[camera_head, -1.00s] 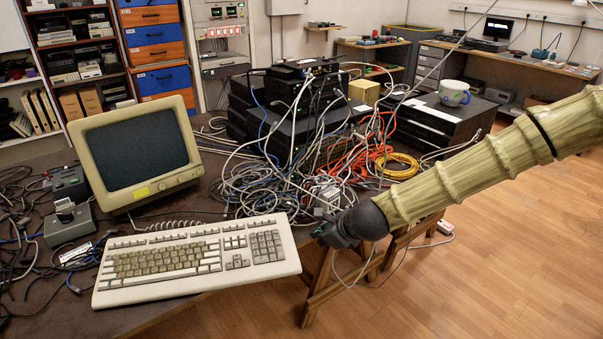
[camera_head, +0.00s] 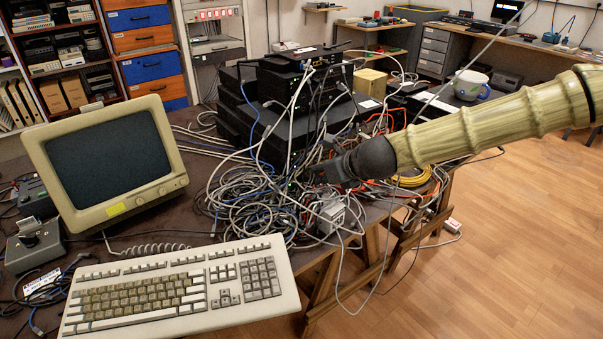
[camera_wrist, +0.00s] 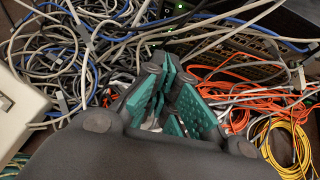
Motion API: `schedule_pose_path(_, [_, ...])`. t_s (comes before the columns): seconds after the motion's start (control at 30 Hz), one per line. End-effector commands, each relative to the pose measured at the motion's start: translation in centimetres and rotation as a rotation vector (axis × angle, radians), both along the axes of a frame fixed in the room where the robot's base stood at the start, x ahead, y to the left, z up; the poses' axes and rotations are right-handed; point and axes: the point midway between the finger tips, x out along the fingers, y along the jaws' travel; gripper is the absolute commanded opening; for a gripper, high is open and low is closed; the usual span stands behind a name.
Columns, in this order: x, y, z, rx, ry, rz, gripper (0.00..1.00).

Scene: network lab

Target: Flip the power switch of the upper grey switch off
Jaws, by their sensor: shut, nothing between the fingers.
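My gripper (camera_head: 326,172) is shut and empty, just above and in front of the tangled cables (camera_head: 250,200) on the table. In the wrist view, its teal finger pads (camera_wrist: 172,98) point at the cables. A stack of dark network devices (camera_head: 262,92) stands behind the cables in the head view. In the wrist view, a dark device face with a row of ports (camera_wrist: 245,66) lies beyond the fingers, and small green lights (camera_wrist: 180,6) show at the top edge. I cannot tell which device is the upper grey switch. Its power switch is not discernible.
Loose grey, blue and orange cables (camera_wrist: 250,110) surround the fingers. A beige keyboard (camera_head: 180,290) and monitor (camera_head: 107,155) occupy the left of the table. A mug (camera_head: 468,86) stands at the right rear. Free floor (camera_head: 500,240) lies to the right.

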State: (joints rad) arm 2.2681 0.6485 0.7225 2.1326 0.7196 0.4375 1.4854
Motion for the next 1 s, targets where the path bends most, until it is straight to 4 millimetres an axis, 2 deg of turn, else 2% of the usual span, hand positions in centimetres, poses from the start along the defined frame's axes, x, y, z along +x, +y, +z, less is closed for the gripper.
schedule_pose_path(0.37, [0.5,0.8,-0.6,-0.002,0.001,0.006,0.0])
schedule_pose_path(1.0, [5.8,4.4,-5.8,-0.002,0.0,0.003,0.0])
